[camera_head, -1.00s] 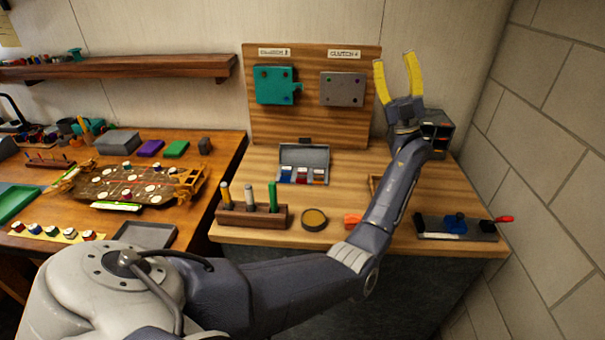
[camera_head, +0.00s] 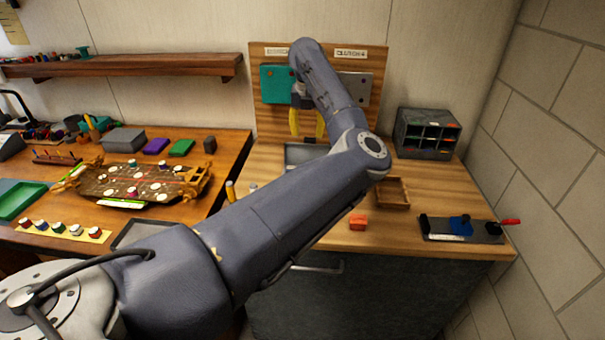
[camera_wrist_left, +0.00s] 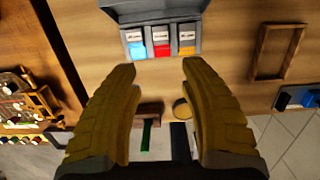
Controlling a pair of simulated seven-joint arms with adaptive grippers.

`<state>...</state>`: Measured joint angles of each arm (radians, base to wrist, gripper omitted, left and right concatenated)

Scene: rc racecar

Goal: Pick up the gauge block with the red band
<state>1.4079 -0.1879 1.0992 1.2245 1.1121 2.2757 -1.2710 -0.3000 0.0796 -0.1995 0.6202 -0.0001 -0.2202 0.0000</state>
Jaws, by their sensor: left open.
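The gauge block with the red band (camera_wrist_left: 161,42) sits in the middle slot of an open grey case (camera_wrist_left: 121,32) in the left wrist view. A blue-banded block (camera_wrist_left: 136,47) is on its left and a yellow-banded block (camera_wrist_left: 187,42) on its right. My left gripper (camera_wrist_left: 160,70) is open and empty, its yellow fingertips just short of the case in that view. In the head view my left gripper (camera_head: 307,128) points down over the case (camera_head: 292,156). My arm hides the blocks there. My right gripper is not in view.
A wooden tray (camera_head: 408,194), an orange block (camera_head: 358,222) and a vise-like fixture (camera_head: 480,238) lie to the right. A dark organiser (camera_head: 428,133) stands behind them. The upright board (camera_head: 268,120) is close behind my gripper.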

